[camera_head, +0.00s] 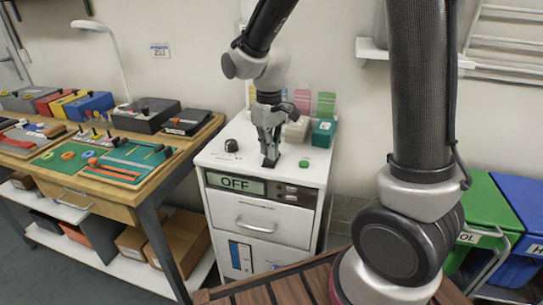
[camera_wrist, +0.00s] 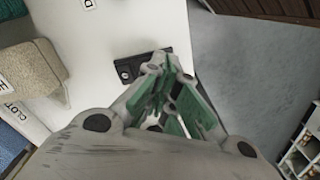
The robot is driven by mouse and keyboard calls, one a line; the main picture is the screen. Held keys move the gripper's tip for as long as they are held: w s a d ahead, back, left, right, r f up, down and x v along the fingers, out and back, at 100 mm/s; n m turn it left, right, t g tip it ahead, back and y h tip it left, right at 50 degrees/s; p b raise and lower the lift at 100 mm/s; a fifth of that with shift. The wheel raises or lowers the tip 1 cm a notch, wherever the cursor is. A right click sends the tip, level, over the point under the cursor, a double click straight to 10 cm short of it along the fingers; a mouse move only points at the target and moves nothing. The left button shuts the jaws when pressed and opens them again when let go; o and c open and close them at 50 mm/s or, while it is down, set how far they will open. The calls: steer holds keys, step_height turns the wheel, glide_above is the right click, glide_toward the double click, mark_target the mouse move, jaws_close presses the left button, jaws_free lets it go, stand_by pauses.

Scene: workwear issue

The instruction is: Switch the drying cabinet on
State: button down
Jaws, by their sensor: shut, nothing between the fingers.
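The white drying cabinet (camera_head: 262,228) stands in the middle of the head view. The display (camera_head: 236,184) on its front reads OFF. On its top are a black knob (camera_head: 231,146) at the left and a green button (camera_head: 304,163) at the right. My gripper (camera_head: 269,158) is shut and empty, pointing down at the cabinet top between them. In the wrist view my gripper (camera_wrist: 163,68) is right by a black plate (camera_wrist: 128,70) with a small round light part. The fingers cover part of this plate, and I cannot tell whether they touch it.
A teal box (camera_head: 324,133) and a beige block stand at the back of the cabinet top. A wooden workbench (camera_head: 110,197) with trays and tools is on the left. Green (camera_head: 486,215) and blue bins are on the right. A slatted wooden surface (camera_head: 285,290) lies in front.

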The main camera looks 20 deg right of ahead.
steer(key=shift+f, duration=0.55)
steer(key=shift+r, duration=3.55)
